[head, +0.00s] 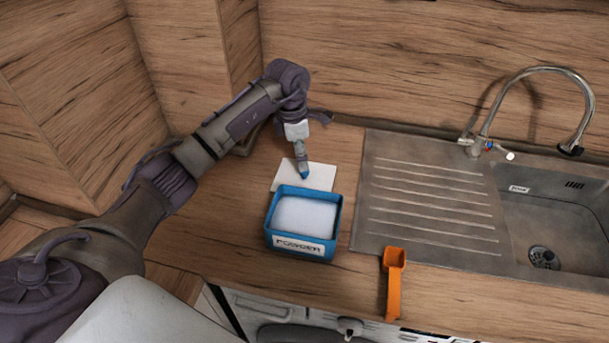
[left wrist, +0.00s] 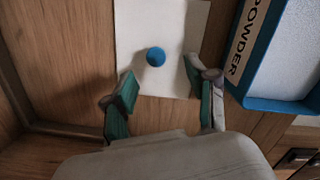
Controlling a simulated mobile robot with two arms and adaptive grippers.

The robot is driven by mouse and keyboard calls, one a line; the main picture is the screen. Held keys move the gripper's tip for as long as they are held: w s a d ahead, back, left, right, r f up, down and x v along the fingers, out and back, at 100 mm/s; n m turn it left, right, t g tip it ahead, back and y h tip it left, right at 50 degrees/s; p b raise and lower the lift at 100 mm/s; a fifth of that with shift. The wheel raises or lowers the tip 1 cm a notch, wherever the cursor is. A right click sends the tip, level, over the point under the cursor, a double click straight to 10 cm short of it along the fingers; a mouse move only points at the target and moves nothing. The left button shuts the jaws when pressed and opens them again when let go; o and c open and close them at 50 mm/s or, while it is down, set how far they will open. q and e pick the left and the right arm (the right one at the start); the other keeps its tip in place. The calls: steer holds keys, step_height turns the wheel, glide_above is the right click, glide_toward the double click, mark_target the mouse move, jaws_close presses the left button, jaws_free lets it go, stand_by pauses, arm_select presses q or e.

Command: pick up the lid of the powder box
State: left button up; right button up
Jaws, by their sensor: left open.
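The lid is a flat white plate (head: 288,181) with a round blue knob (left wrist: 156,57). It lies on the wooden counter just behind the powder box. The powder box (head: 302,247) is blue, open on top and filled with white powder, with a POWDER label on its front. It also shows at the right of the left wrist view (left wrist: 261,104). My left gripper (head: 302,164) points down over the lid. In the left wrist view its fingers (left wrist: 160,75) are open, spread wide to both sides just short of the knob, with nothing held. My right gripper is not in view.
An orange scoop (head: 394,285) lies near the counter's front edge, right of the box. A metal sink with a ribbed drainboard (head: 425,195) and a curved tap (head: 485,120) fills the right. Wooden splashback panels (head: 400,60) stand behind.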

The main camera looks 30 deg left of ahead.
mark_target(304, 175)
arm_select(q)
steer(key=shift+w+f, duration=0.15)
steer(key=shift+f, duration=0.55)
steer(key=shift+f+p, duration=0.4)
steer(key=shift+p, duration=0.05)
steer(key=f, duration=0.1)
steer(key=f+p, duration=0.1)
steer(key=f, duration=0.1)
steer(key=shift+w+d+f, duration=0.2)
steer(key=shift+w+d, duration=0.1)
steer(key=shift+w+f, duration=0.1)
steer(key=shift+f, duration=0.3)
steer(key=c, duration=1)
